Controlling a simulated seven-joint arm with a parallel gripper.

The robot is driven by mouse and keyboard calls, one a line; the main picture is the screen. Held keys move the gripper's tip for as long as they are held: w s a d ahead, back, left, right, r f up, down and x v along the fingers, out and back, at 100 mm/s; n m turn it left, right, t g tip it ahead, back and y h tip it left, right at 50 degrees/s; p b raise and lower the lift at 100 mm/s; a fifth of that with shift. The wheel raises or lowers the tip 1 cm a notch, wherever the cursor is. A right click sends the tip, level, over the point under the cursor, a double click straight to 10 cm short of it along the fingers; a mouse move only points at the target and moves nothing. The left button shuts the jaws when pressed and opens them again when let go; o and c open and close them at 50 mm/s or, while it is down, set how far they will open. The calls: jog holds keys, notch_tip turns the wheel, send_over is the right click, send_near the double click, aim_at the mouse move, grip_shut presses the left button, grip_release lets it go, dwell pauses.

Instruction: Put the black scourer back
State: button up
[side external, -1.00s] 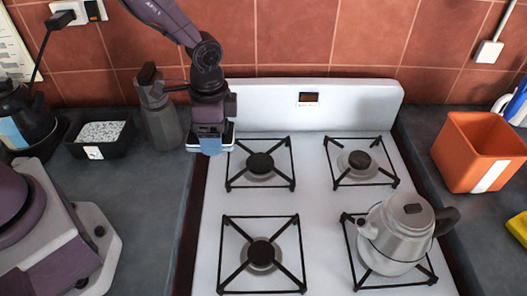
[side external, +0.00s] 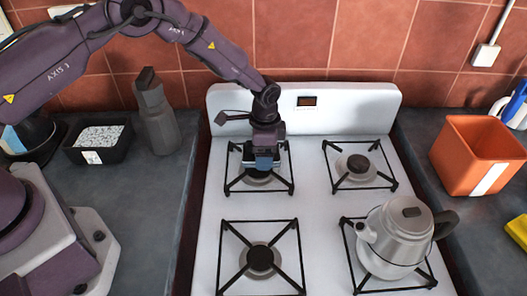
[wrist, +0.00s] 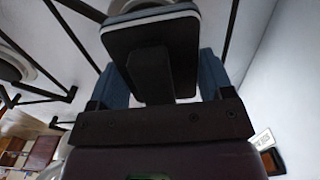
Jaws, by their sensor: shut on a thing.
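My gripper (side external: 263,162) is over the back left burner of the stove, pointing down. In the wrist view my gripper (wrist: 160,82) has its blue fingers shut on the handle of the black scourer (wrist: 178,34). The scourer has a flat dark plate with a pale edge and a block-like grip. In the side view the scourer is mostly hidden by my gripper and the burner grate. I cannot tell whether it touches the grate.
A metal kettle (side external: 403,232) stands on the front right burner. An orange container (side external: 470,160) and a yellow item (side external: 518,231) are on the right counter.

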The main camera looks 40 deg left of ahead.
jog(key=shift+f, duration=0.35)
jog(key=shift+f, duration=0.1)
jog(key=o, duration=1.2)
jog(key=shift+o, duration=0.2)
notch_tip(320, 180, up, 12)
jog(key=shift+w+d+r, duration=0.1)
jog(key=shift+w+r, duration=0.05)
jog(key=shift+r, duration=0.1)
